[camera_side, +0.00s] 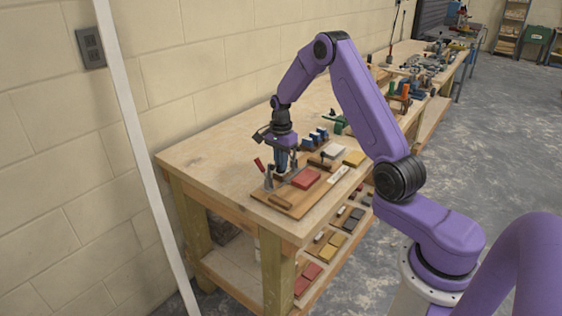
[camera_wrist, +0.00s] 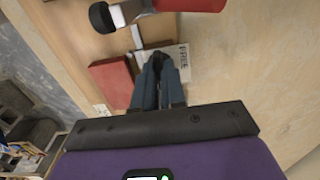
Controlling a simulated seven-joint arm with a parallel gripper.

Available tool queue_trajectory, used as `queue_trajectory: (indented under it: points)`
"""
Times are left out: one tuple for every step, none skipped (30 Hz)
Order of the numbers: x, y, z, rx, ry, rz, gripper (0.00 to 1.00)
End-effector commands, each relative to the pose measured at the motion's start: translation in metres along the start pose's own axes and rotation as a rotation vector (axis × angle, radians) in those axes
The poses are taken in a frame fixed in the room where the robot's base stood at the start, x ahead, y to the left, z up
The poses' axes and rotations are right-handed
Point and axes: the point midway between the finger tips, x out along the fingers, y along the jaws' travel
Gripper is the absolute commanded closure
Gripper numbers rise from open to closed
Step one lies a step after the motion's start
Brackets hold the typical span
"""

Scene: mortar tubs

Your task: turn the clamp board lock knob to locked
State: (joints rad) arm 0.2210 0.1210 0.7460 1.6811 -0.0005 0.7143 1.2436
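The clamp board (camera_side: 273,190) is a wooden board on the near end of the bench. My gripper (camera_side: 282,168) points down over its back part. In the wrist view, the fingers of my gripper (camera_wrist: 158,62) come close together over a pale plate (camera_wrist: 184,62) with printed letters, perhaps "FREE". The lock knob itself is not visible; the fingers cover that spot, so I cannot tell whether they hold it. A clamp with a red handle (camera_wrist: 190,6) and a black tip (camera_wrist: 102,17) is at the top of the wrist view.
A red block (camera_side: 306,178) lies on the board, close to the fingers in the wrist view (camera_wrist: 112,80). A red-handled lever (camera_side: 259,164) rises left of my gripper. The bench's left part is bare.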

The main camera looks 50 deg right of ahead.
Motion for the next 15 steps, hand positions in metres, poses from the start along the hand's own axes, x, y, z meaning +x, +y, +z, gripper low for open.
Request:
queue_trajectory:
  points:
    - [0.0009, 0.0007, -0.0001, 0.005, -0.002, 0.002, 0.76]
    - [0.0009, 0.0007, -0.0001, 0.004, -0.001, 0.002, 0.67]
    - [0.0008, 0.0007, -0.0001, 0.004, -0.001, 0.002, 0.64]
    - [0.0008, 0.0006, -0.0001, 0.004, -0.001, 0.002, 0.64]
    - [0.0007, 0.0006, -0.0001, 0.003, -0.001, 0.001, 0.64]
    - [0.0006, 0.0005, -0.0001, 0.003, -0.001, 0.001, 0.64]
    - [0.0005, 0.0004, -0.0001, 0.003, -0.001, 0.001, 0.64]
    - [0.0005, 0.0004, -0.0001, 0.002, -0.001, 0.001, 0.64]
    - [0.0004, 0.0004, -0.0001, 0.002, -0.001, 0.001, 0.64]
    - [0.0003, 0.0003, -0.0001, 0.002, -0.001, 0.001, 0.64]
    - [-0.0001, 0.0002, -0.0001, 0.002, -0.001, 0.000, 0.64]
    - [-0.0012, 0.0000, -0.0001, 0.002, 0.000, 0.000, 0.64]
    - [-0.0027, -0.0001, -0.0002, 0.002, 0.000, -0.001, 0.64]
    - [-0.0048, -0.0003, -0.0002, 0.001, 0.000, -0.002, 0.64]
    - [-0.0085, -0.0005, -0.0003, 0.001, 0.000, -0.002, 0.64]
